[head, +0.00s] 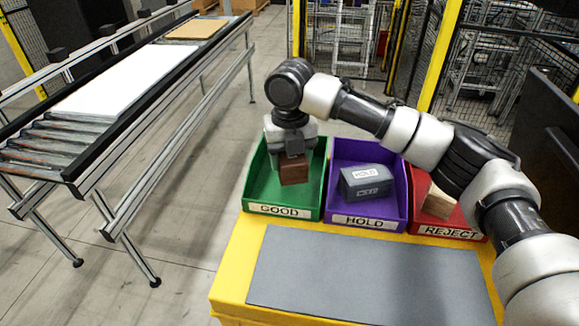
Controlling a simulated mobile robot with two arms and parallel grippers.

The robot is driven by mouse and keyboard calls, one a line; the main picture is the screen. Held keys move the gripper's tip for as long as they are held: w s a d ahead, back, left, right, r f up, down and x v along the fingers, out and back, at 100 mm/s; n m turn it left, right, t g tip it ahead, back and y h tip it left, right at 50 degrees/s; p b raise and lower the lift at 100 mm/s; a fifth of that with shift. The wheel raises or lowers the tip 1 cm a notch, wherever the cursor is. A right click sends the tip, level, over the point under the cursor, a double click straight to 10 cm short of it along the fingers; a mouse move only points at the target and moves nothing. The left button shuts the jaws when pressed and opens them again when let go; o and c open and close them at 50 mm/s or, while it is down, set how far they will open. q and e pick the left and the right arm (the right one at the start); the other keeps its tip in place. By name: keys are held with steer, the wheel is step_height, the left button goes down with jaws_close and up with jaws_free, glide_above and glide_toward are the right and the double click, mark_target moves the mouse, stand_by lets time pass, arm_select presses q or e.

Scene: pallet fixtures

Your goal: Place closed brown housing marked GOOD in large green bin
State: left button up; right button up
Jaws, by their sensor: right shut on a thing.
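The brown housing (294,170) is a small closed box. My right gripper (292,154) points down and is shut on it. The housing hangs over the green bin (256,198), which carries a GOOD label on its front. I cannot tell whether the housing touches the bin floor. Any mark on the housing is not readable from here. My left gripper is not in the head view.
A purple bin (398,203) labelled HOLD holds a grey box (366,181). A red bin (474,232) labelled REJECT holds a tan block (440,200), partly behind my arm. A grey mat (365,280) lies bare in front. A roller conveyor (45,140) stands at the left.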

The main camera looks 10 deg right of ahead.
steer(key=shift+w+f, duration=0.15)
steer(key=shift+f, duration=0.25)
steer(key=f+p, duration=0.1)
steer(key=f, duration=0.2)
steer(key=shift+w+f, duration=0.1)
steer(key=shift+w, duration=0.1)
steer(key=shift+f, duration=0.2)
steer(key=o, duration=1)
steer(key=shift+s+f, duration=0.1)
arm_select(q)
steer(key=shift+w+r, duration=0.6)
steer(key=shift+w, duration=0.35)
